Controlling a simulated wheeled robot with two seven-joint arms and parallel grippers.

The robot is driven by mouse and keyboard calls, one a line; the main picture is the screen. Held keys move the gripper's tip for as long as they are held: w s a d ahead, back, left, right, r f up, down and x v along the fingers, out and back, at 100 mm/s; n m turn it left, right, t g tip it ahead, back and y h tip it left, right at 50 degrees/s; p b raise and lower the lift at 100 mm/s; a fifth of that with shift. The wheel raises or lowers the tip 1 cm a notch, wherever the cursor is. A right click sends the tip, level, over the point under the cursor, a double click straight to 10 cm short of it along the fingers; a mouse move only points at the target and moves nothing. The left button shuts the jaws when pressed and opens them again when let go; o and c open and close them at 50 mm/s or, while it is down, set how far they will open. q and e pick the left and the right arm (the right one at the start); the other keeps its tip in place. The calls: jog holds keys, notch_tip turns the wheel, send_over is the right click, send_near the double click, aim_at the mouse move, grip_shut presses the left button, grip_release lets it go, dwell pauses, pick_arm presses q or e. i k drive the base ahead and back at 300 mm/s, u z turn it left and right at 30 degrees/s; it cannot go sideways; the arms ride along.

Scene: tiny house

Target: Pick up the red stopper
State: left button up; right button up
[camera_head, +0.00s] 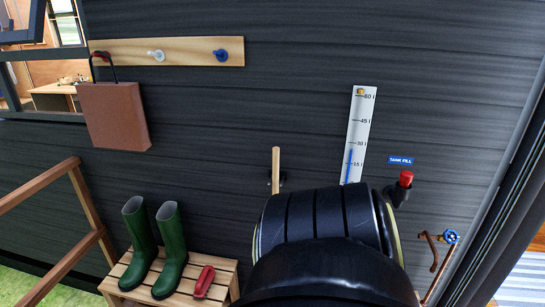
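The red stopper (406,178) sits upright on top of a short dark fill pipe (397,194) at the right of the wall in the head view. A blue "TANK FILL" label (400,160) is on the wall just above it. A large black rounded arm part of mine fills the lower middle, close to the camera, and covers the wall left of and below the stopper. Neither gripper can be made out in this view.
A white level gauge (357,130) is left of the stopper. A blue valve wheel (451,236) on copper pipes is below right. Green boots (170,250) and a red item (204,282) stand on a slatted bench (128,266). A brown bag (113,117) hangs from a hook rail (185,50).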

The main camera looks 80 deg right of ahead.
aim_at(406, 176)
jog(key=k, duration=0.3)
jog(key=z, duration=1.65)
jog(key=i, duration=0.2)
jog(key=z, duration=1.8)
